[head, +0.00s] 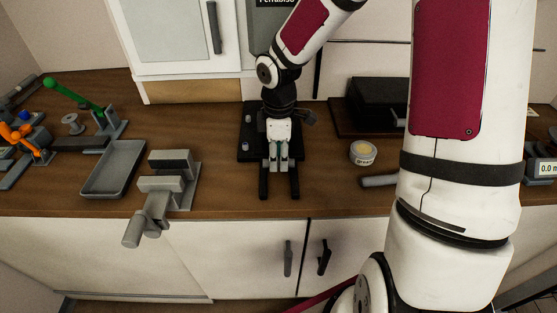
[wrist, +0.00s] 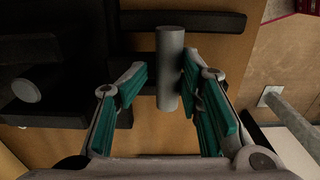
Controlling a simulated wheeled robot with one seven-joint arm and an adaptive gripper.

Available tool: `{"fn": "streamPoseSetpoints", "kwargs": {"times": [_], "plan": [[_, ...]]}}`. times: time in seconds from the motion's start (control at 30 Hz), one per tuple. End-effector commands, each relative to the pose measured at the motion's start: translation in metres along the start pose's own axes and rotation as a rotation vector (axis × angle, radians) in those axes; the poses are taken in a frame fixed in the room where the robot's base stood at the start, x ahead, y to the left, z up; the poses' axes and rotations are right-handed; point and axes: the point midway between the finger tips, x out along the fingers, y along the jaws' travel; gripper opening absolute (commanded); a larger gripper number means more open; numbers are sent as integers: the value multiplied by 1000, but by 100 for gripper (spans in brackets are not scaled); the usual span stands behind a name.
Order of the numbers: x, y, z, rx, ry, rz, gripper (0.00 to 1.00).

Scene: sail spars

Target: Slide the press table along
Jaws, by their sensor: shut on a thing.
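The press table appears to be the black slab (head: 251,153) on the wooden counter, with two dark rails (head: 264,187) reaching toward the counter's front edge. My gripper (head: 277,162) points down over it and hides much of it. In the wrist view, my gripper (wrist: 165,88) has its teal-padded fingers on either side of a grey round peg (wrist: 169,65) and is shut on it. The peg's link to the table is hard to make out. Black parts (wrist: 60,75) and a rail (wrist: 195,22) also show there.
A grey vise (head: 167,185) and a grey tray (head: 114,168) stand to the left. A round tin (head: 362,152) and a grey cylinder (head: 379,181) lie to the right, near a black box (head: 377,100). A cabinet (head: 180,38) hangs behind.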

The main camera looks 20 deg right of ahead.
Motion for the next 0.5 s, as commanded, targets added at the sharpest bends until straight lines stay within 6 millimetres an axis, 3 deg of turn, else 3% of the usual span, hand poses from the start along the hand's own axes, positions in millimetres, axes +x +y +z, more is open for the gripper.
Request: {"fn": "streamPoseSetpoints", "kwargs": {"times": [0.5], "plan": [[6,31,2,3,-2,-12,8]]}}
